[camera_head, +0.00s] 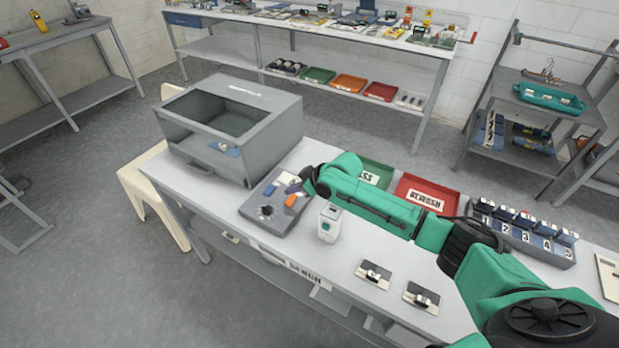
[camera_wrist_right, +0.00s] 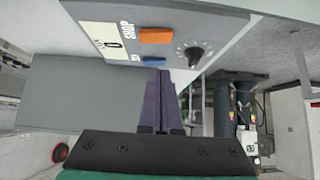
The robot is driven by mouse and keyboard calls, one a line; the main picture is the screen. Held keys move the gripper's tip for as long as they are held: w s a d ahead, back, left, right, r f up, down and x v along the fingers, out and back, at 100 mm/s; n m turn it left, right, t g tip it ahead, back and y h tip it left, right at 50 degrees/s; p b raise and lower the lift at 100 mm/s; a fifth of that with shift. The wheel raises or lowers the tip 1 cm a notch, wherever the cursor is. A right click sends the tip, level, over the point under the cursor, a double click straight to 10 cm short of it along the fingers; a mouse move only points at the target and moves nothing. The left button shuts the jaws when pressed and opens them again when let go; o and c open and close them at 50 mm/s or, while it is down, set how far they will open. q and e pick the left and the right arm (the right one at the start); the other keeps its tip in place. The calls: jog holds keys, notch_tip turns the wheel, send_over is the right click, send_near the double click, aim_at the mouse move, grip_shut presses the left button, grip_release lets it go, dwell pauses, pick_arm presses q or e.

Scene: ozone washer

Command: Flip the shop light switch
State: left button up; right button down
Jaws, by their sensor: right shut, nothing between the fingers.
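The grey control box (camera_head: 262,222) sits on the white bench. An orange button (camera_wrist_right: 156,36), a blue button (camera_wrist_right: 154,60) and a black knob (camera_wrist_right: 194,55) are beside the plate. My right gripper (camera_wrist_right: 160,72) is shut and empty, its purple fingertips close to the blue button and apart from the switch. Whether they touch the panel I cannot tell. In the head view my right gripper (camera_head: 308,180) is at the box's right edge. My left gripper is out of view.
A grey glass-topped washer cabinet (camera_head: 262,150) stands just behind the control box. A small white device (camera_head: 329,223) stands below my right arm. Green (camera_head: 372,172) and red REWASH (camera_head: 430,190) trays and a rack of numbered items (camera_head: 520,240) lie beyond the arm.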

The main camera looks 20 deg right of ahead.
jog(key=s+b+v, duration=0.1)
jog(key=b+v, duration=0.1)
jog(key=v, duration=0.8)
jog(key=shift+a+f, duration=0.15)
jog(key=shift+a, duration=0.2)
jog(key=shift+w, duration=0.15)
